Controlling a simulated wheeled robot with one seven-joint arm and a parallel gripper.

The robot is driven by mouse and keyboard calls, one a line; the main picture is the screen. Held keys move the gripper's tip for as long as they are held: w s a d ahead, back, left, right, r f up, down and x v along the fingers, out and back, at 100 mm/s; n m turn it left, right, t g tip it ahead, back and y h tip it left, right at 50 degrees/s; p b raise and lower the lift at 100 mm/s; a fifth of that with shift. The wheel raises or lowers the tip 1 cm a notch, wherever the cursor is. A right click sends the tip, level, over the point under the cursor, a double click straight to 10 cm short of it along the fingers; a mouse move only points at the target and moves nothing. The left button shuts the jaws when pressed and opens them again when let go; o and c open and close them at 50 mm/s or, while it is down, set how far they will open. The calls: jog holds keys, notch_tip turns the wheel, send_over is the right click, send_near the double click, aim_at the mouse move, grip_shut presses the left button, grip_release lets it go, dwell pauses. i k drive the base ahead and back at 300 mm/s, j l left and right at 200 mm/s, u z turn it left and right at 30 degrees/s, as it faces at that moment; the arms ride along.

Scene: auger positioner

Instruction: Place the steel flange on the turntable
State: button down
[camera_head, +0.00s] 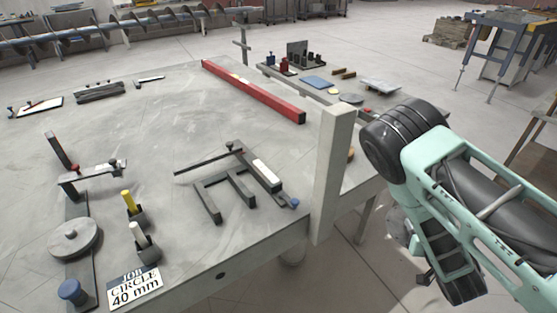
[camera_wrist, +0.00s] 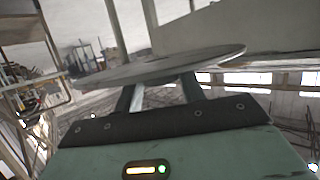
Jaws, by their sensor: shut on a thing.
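In the wrist view, my gripper (camera_wrist: 160,92) is shut on a flat grey steel disc, the steel flange (camera_wrist: 165,66). The disc lies across the fingertips and shows nearly edge-on. In the head view, my arm hangs at the right, beyond the table's edge, and its fingertips cannot be made out. The turntable appears to be the round grey disc (camera_head: 73,239) with a small central stud, on a dark rail at the table's front left. My gripper is far to the right of it.
A blue knob (camera_head: 72,291) and a "JOB CIRCLE 40 mm" sign (camera_head: 134,288) sit near the turntable. Yellow-topped (camera_head: 129,201) and white-topped (camera_head: 139,234) posts stand beside it. A tall pale post (camera_head: 333,165) rises at the table's right edge. A red bar (camera_head: 250,90) lies behind.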

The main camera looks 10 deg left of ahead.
aim_at(72, 235)
jog(key=k+j, duration=0.15)
jog(key=j, duration=0.2)
jog(key=k+j+z, duration=0.1)
jog(key=j, duration=0.3)
jog(key=k+j, duration=0.2)
jog(key=j, duration=0.15)
jog(key=k+j+z, duration=0.1)
jog(key=j, duration=0.3)
jog(key=k+j, duration=0.25)
jog(key=j+z, duration=0.05)
jog(key=j, duration=0.05)
